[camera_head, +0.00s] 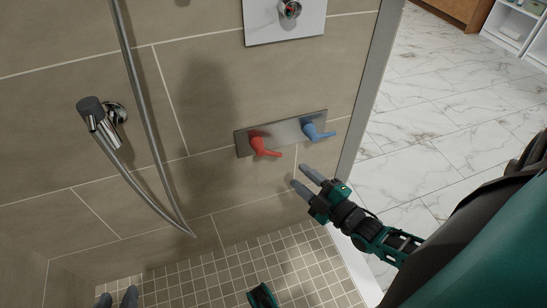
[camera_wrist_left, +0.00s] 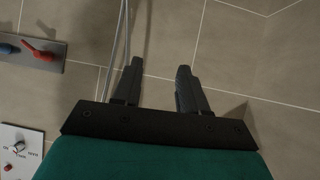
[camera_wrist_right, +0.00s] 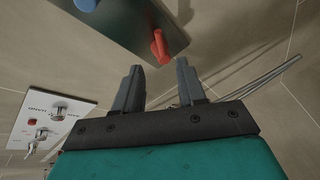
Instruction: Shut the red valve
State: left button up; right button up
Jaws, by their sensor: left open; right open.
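The red valve (camera_head: 264,146) is a lever handle on a grey metal plate (camera_head: 288,133) on the tiled shower wall, beside a blue lever (camera_head: 317,131). In the head view my right gripper (camera_head: 303,178) is open and empty, below and to the right of the red valve, apart from it. The right wrist view shows the red lever (camera_wrist_right: 160,46) just beyond the fingertips. My left gripper (camera_head: 117,297) is low at the bottom left, open and empty, far from the valve. The left wrist view shows the red lever (camera_wrist_left: 38,47) off to the upper left.
A hand shower (camera_head: 97,122) hangs on the wall at left, its hose (camera_head: 140,120) looping down. A wall edge (camera_head: 369,85) stands close to the right of the blue lever.

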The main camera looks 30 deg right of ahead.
aim_at(275, 155)
pick_arm(q)
jog(key=shift+w+d+f+h+b, duration=0.25)
jog(key=shift+d+f+b, duration=0.35)
jog(key=shift+b, duration=0.95)
pick_arm(e)
jog(key=shift+w+a, duration=0.3)
jog(key=shift+w, duration=1.55)
jog(key=shift+w+a, duration=0.25)
jog(key=shift+w, duration=1.65)
jog(key=shift+w+a, duration=0.3)
jog(key=shift+w, duration=1.55)
pick_arm(q)
jog(key=shift+a, duration=0.15)
jog(key=shift+f, duration=0.1)
pick_arm(e)
grip_shut()
